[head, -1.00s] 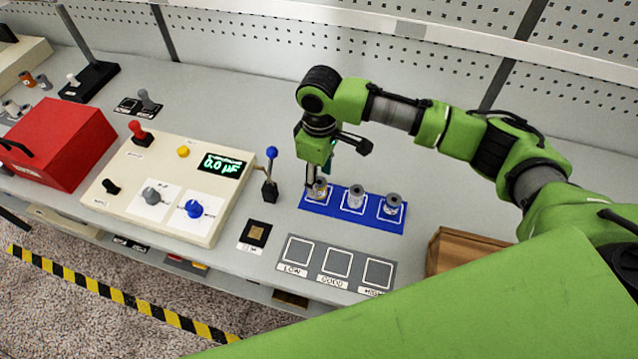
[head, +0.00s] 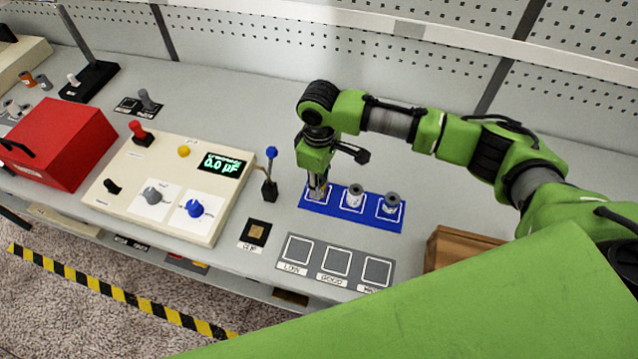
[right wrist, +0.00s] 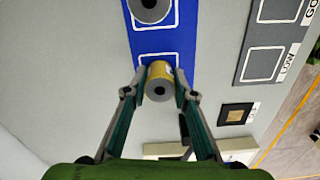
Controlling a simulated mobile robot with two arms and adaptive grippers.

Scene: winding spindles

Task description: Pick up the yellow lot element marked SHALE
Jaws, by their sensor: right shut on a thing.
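The yellow lot element (right wrist: 159,76) shows in the right wrist view, a small cylinder with a grey end and dark centre hole. It is at the leftmost square of the blue mat (head: 404,216) in the head view. My right gripper (right wrist: 160,84) is shut on it, one fingertip on each side. In the head view my right gripper (head: 317,192) points down over that square and hides most of the element. No SHALE marking is readable. My left gripper is not in view.
Two other grey-topped elements (head: 354,196) (head: 390,204) stand on the mat to the right. A lever with a blue knob (head: 271,153) stands close on the left. A grey tray (head: 294,238) with LOW and GOOD squares lies in front. A brown box (head: 450,248) sits at right.

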